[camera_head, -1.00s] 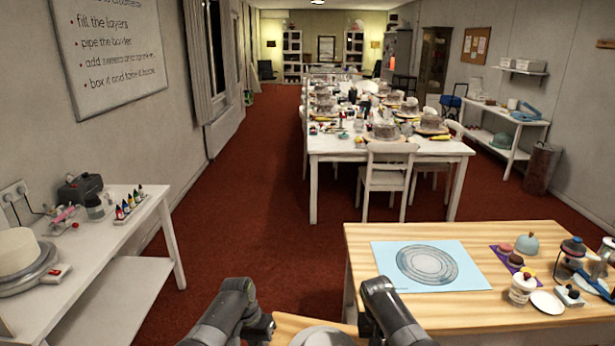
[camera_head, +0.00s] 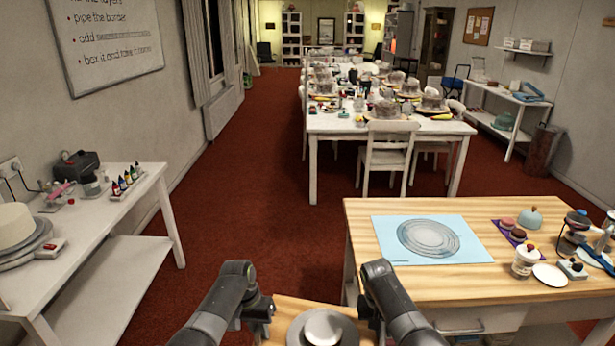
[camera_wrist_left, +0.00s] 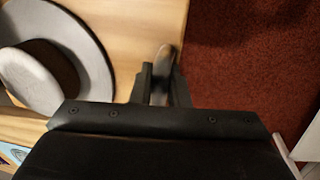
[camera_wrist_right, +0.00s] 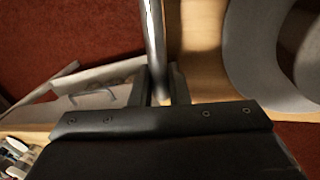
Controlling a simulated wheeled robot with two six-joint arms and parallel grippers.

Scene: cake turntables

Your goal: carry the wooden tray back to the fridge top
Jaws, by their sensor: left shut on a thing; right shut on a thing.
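The wooden tray (camera_head: 284,334) is at the bottom middle of the head view, held between my two grippers. It bears a wide grey round dish (camera_head: 301,331) with a smaller pale round piece (camera_head: 323,328) at its centre. My left gripper (camera_head: 265,313) is shut on the tray's left side, and my right gripper (camera_head: 368,312) is shut on its right side. The tray's pale wood also shows in the left wrist view (camera_wrist_left: 125,30) and the right wrist view (camera_wrist_right: 203,60). I cannot clearly identify a fridge top.
A wood-topped counter (camera_head: 380,275) stands close at right, with a blue mat (camera_head: 470,252), a cup (camera_head: 525,261) and other small items; a handle (camera_head: 460,328) shows below. A white side table (camera_head: 85,225) is at left. Red carpet (camera_head: 250,190) lies clear ahead.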

